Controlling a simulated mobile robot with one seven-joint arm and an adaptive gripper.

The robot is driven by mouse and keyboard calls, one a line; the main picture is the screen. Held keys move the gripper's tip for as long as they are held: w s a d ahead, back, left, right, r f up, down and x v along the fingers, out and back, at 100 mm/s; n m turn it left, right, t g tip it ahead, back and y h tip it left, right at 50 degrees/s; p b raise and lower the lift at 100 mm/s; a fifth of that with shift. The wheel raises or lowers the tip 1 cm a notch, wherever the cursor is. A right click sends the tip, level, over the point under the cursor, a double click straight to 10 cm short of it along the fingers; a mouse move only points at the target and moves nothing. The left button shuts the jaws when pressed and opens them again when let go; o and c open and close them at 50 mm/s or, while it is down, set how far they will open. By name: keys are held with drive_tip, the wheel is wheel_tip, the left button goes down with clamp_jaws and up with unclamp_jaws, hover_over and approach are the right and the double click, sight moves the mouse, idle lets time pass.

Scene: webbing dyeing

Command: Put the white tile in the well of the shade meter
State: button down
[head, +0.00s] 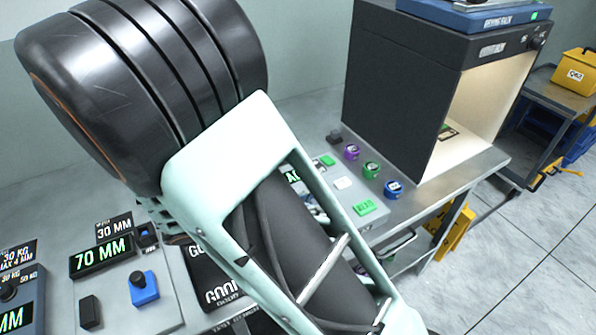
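A grey panel (385,222) on the bench behind my arm has a green button marked READ, a second green patch and part of a lit display; it may be the shade meter, but my arm covers much of it. A small white piece (343,183) shows on this panel; I cannot tell whether it is the white tile or a button. I cannot make out a well. My mint-green and black arm fills the middle of the head view. My gripper's fingers are not visible.
A black light booth (405,95) with a lit interior stands at the right. Several coloured rings, including a purple one (351,152) and a blue one (394,189), sit before it. A 70 MM device (130,285) is at left front. A cart with a yellow box (574,72) stands far right.

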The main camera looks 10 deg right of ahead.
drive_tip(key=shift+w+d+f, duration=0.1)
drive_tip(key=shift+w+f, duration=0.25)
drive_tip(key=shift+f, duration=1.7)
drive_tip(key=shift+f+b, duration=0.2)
drive_tip(key=shift+b, duration=0.1)
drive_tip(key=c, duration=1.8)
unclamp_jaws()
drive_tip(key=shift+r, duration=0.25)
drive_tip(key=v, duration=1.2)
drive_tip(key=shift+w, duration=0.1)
